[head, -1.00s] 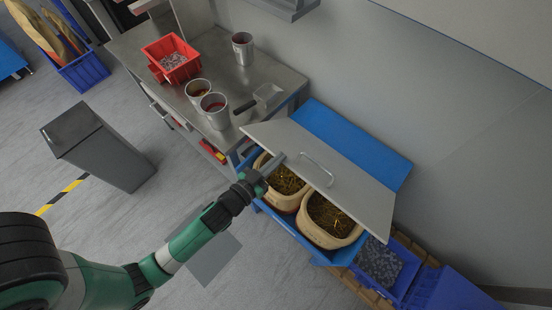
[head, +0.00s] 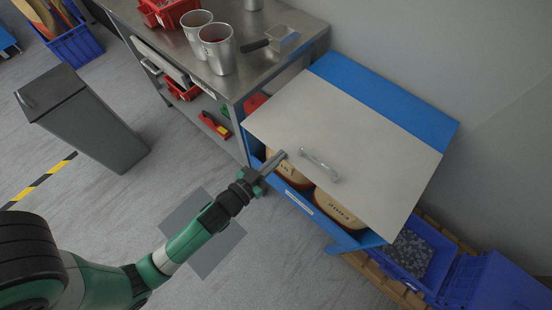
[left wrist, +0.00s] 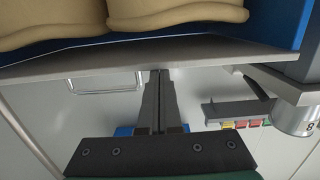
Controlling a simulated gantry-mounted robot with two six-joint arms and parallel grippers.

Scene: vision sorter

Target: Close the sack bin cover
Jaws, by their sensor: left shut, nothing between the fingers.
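The sack bin cover (head: 350,160) is a light grey panel with a metal handle (head: 319,166). It hangs partly lowered over the blue bin (head: 300,200), with a gap along the front. Two tan sacks show through that gap, one (head: 338,212) near the middle and one (head: 288,172) further left. My left gripper (head: 281,156) is shut and empty, with its tips over the cover's front edge, left of the handle. In the left wrist view the shut fingers (left wrist: 158,75) lie across the cover's handle side; I cannot tell if they touch it. My right gripper is out of view.
A steel table (head: 265,75) with metal cups (head: 216,50) and a scoop (head: 283,38) stands left of the bin. A grey waste bin (head: 90,120) stands on the floor at left. A blue crate (head: 410,254) sits on a pallet at lower right.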

